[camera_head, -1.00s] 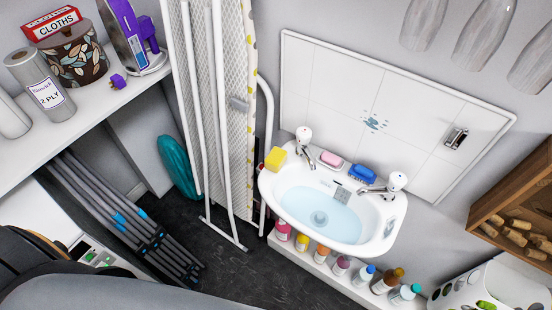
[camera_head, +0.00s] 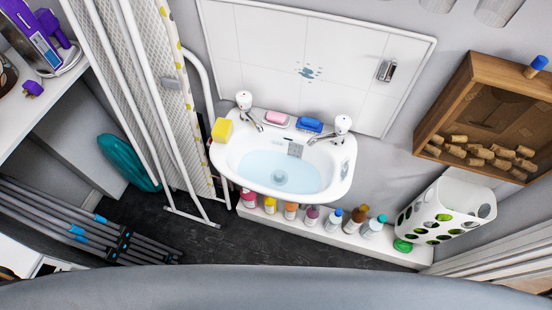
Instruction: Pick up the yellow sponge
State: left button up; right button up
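The yellow sponge (camera_head: 222,130) lies on the left rim of the white sink (camera_head: 228,158), beside the left tap (camera_head: 245,103). Nothing touches it from my side. Neither of my grippers shows in the head view.
A pink soap (camera_head: 276,117) and a blue sponge or brush (camera_head: 309,124) lie on the sink's back rim. Several bottles (camera_head: 335,218) stand on a low ledge below. A folded ironing board (camera_head: 135,75) leans left of the sink. A white holed basket (camera_head: 450,212) is at right.

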aim_at(222, 132)
jog(key=l+u, duration=0.95)
jog(key=l, duration=0.25)
